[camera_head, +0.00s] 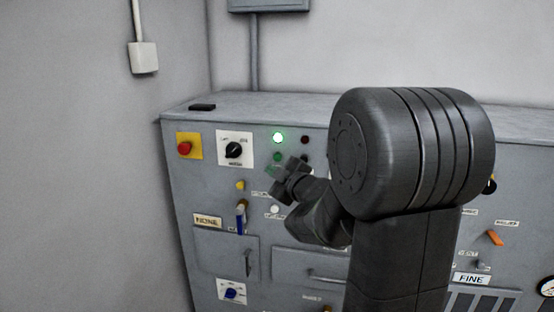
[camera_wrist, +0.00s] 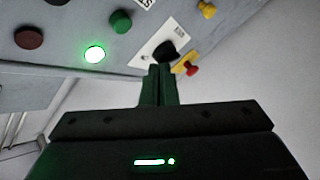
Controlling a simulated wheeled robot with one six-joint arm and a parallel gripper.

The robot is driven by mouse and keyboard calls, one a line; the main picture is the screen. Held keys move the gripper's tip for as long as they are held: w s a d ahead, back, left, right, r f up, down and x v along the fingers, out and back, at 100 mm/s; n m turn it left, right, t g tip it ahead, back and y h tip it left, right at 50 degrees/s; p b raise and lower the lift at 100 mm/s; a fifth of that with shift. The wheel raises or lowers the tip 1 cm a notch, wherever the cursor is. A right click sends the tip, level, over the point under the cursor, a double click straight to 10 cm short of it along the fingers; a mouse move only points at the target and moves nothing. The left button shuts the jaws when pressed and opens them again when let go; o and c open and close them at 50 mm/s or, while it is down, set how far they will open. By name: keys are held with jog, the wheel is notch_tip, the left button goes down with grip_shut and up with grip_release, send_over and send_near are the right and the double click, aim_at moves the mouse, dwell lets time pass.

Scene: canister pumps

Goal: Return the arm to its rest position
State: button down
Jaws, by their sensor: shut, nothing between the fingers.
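My arm reaches out in front of the grey control cabinet (camera_head: 330,104) in the head view, its large dark joint hiding much of the panel's middle. My gripper (camera_head: 280,181) is close in front of the panel, below the lit green lamp (camera_head: 278,138). In the wrist view my gripper (camera_wrist: 159,68) has its two fingers together with nothing between them. The lit green lamp also shows there (camera_wrist: 95,54), left of the fingers. The black rotary switch (camera_wrist: 165,50) on its white plate appears just beyond the fingertips.
A red button on a yellow plate (camera_head: 185,147) and a rotary switch (camera_head: 233,150) sit at the panel's upper left. A blue-handled switch (camera_head: 241,218), a drawer handle (camera_head: 248,262) and an orange lever (camera_head: 494,238) stick out.

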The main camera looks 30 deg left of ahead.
jog(key=shift+w, duration=0.1)
jog(key=shift+s+d, duration=0.3)
jog(key=shift+s, duration=0.7)
jog(key=shift+s+d, duration=0.25)
jog(key=shift+s, duration=0.7)
jog(key=shift+w+p, duration=0.1)
jog(key=shift+p, duration=0.2)
